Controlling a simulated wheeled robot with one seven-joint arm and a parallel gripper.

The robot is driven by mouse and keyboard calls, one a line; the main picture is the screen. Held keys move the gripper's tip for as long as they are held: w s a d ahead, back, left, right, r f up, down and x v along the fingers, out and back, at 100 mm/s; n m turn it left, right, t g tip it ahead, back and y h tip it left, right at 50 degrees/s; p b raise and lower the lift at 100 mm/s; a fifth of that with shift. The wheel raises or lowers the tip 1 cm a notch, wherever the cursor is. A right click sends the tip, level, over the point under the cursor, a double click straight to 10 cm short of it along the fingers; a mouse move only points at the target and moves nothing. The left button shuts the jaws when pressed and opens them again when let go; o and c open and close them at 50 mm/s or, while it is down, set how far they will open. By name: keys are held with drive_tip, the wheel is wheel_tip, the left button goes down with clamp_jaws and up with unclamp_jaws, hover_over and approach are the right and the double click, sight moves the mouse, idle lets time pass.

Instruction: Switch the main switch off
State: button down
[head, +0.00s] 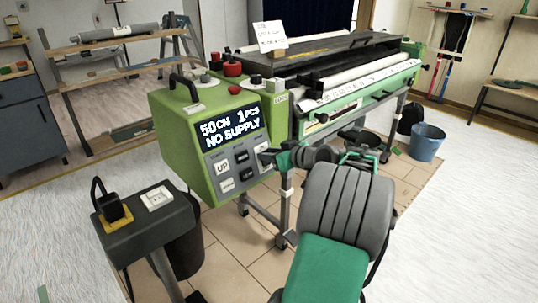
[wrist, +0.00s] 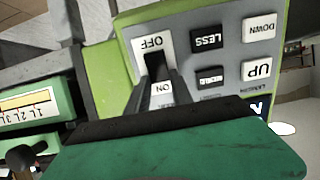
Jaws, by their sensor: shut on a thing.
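The main switch (wrist: 157,66) is a dark switch on the grey panel of the green control box (head: 200,125). In the wrist view the panel appears upside down, with OFF at the top of the switch plate and ON nearer my gripper. My gripper (wrist: 156,82) has its dark fingers at the switch, shut on it. The fingers cover part of the switch, so its exact position is hard to tell. In the head view my gripper (head: 266,157) is at the right edge of the panel and largely hides the switch.
The panel's UP (wrist: 256,71), DOWN (wrist: 259,27) and LESS (wrist: 208,41) buttons sit close beside the switch. The display (head: 230,126) reads 50CM 1PCS NO SUPPLY. A small dark stand (head: 140,222) is at front left; a blue bucket (head: 426,142) is at right.

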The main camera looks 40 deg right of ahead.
drive_tip(key=t+b, duration=0.1)
drive_tip(key=b, duration=0.1)
drive_tip(key=t+b, duration=0.1)
drive_tip(key=b, duration=0.1)
drive_tip(key=t+b, duration=0.1)
drive_tip(key=b, duration=0.1)
drive_tip(key=shift+s+f+b, duration=0.3)
drive_tip(key=shift+s, duration=0.05)
drive_tip(key=c, duration=1.1)
unclamp_jaws()
drive_tip(key=s, duration=0.2)
drive_tip(key=s+p, duration=0.1)
drive_tip(key=s, duration=0.2)
drive_tip(key=s+p, duration=0.1)
drive_tip(key=s, duration=0.1)
drive_tip(key=shift+s+d+r, duration=0.1)
drive_tip(key=shift+s+r, duration=0.25)
